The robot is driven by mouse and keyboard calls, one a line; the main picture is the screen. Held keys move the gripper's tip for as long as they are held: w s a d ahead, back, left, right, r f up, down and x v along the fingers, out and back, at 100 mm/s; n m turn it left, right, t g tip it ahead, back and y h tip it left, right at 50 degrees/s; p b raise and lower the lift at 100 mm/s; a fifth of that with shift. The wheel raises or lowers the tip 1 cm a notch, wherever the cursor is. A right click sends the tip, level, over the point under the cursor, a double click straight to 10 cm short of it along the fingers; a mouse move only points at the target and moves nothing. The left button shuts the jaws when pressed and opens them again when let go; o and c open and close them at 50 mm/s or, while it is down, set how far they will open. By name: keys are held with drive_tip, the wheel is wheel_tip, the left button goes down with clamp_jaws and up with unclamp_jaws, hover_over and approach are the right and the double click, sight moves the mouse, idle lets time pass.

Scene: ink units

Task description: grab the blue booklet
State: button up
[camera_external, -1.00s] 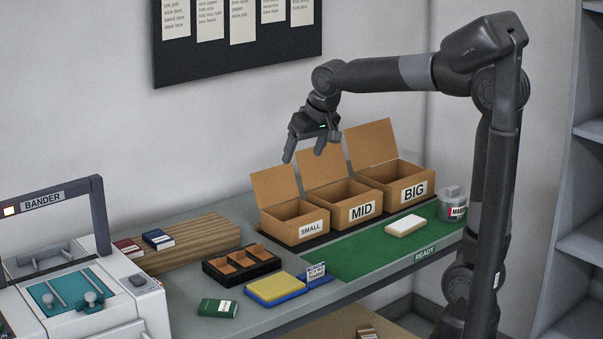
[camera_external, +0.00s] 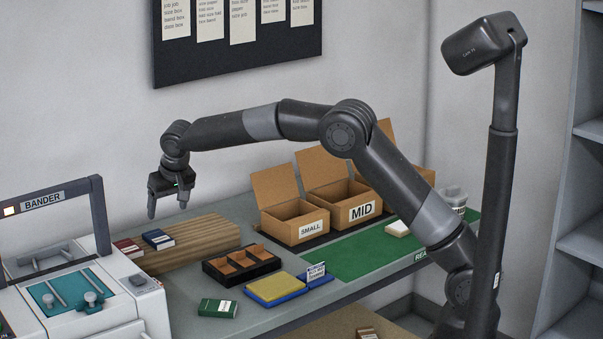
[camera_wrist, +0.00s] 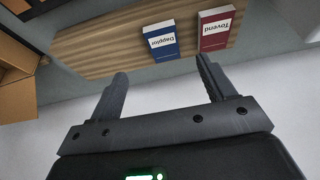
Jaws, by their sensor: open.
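The blue booklet (camera_external: 158,239) lies on a wooden board (camera_external: 205,240), to the right of a red booklet (camera_external: 128,247). In the wrist view the blue booklet (camera_wrist: 161,42) has a white label and the red booklet (camera_wrist: 215,28) is to its right. My gripper (camera_external: 168,206) is open and empty, with its fingers pointing down, above the table's back left part and higher than the board. In the wrist view its two fingers (camera_wrist: 163,85) are apart, with nothing between them. The blue booklet shows beyond the fingertips, apart from them.
The bander machine (camera_external: 100,290) stands at the left, with an upright frame. A black divided tray (camera_external: 240,266), a yellow pad (camera_external: 275,288) and a green booklet (camera_external: 217,308) lie in front of the board. Open cardboard boxes (camera_external: 300,222) stand to the right.

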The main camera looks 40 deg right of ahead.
approach(158, 239)
wheel_tip(158, 239, down, 2)
drive_tip(key=shift+f, duration=0.25)
drive_tip(key=shift+w+x, duration=0.15)
drive_tip(key=shift+x, duration=1.3)
drive_tip(key=shift+w+x, duration=0.2)
drive_tip(key=shift+x, duration=1.25)
drive_tip(key=shift+r, duration=0.15)
drive_tip(key=shift+d, duration=0.1)
drive_tip(key=c, duration=1)
drive_tip(key=shift+c, duration=0.3)
drive_tip(key=shift+r, duration=0.15)
